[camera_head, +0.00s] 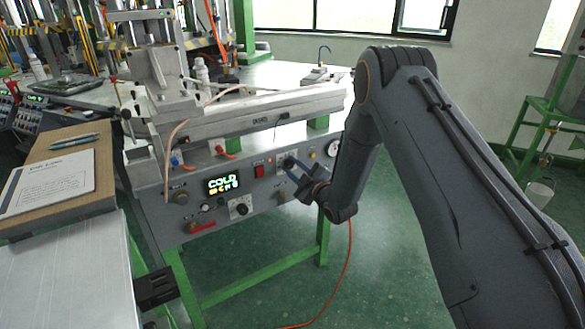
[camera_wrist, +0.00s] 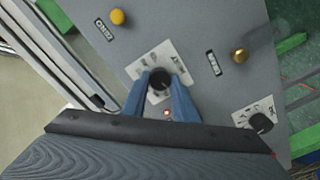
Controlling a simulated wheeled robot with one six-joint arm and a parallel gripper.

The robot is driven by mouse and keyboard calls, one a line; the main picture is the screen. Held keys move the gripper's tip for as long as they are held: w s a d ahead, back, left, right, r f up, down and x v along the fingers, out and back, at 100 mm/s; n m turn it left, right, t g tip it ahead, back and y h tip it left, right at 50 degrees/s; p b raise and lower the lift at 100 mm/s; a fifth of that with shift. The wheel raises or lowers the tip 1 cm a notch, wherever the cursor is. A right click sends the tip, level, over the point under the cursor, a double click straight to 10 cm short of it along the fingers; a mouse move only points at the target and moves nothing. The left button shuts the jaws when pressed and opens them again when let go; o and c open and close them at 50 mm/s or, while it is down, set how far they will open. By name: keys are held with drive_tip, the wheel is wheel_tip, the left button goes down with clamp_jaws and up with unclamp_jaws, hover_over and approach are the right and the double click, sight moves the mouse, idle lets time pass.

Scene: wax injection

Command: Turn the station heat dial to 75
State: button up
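My gripper (camera_wrist: 160,84) has its two blue fingers apart, one on each side of a black dial knob (camera_wrist: 160,78) on a white marked plate. I cannot tell whether the fingers press on the knob or only stand around it. In the head view my gripper (camera_head: 292,168) reaches the upper part of the station's grey front panel (camera_head: 262,192). A second black dial (camera_head: 241,209) on a white plate sits lower left on the panel; it also shows in the wrist view (camera_wrist: 261,122). The display (camera_head: 223,184) reads COLD. The dial markings are too small to read.
A round gauge (camera_head: 333,147) is at the panel's right end. Green floor is free below the panel.

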drive_tip(key=c, duration=0.4)
